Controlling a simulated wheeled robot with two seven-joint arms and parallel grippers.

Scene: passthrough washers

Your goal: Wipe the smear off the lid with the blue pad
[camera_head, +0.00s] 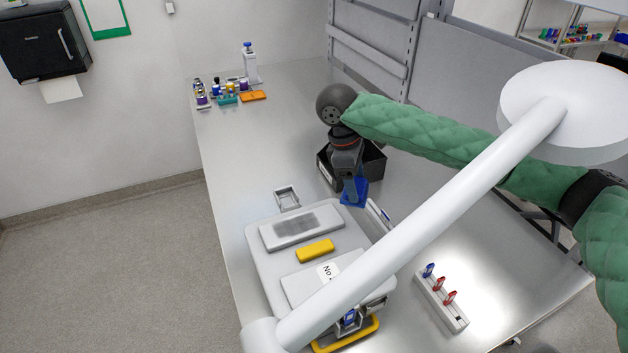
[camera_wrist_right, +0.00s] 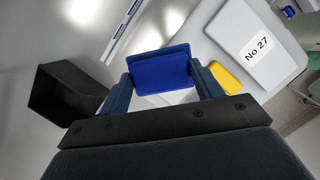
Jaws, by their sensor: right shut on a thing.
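My right gripper (camera_head: 352,178) is shut on the blue pad (camera_head: 356,193). In the right wrist view the pad (camera_wrist_right: 160,72) sits between the two fingers (camera_wrist_right: 163,85). The pad is held beyond the upper right corner of the grey-white lid (camera_head: 262,258), apart from it and just in front of the black bin. A dark grey smear (camera_head: 296,224) lies on the raised panel at the far end of the lid. The smear cannot be made out in the wrist view. My left gripper is not in view.
A yellow block (camera_head: 314,251) and a "No 27" label (camera_head: 326,271) are on the lid. The black bin (camera_head: 375,163) stands behind. A white tube (camera_head: 430,217) crosses in front and hides part of the lid. A rack (camera_head: 440,298) with blue and red pieces stands right.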

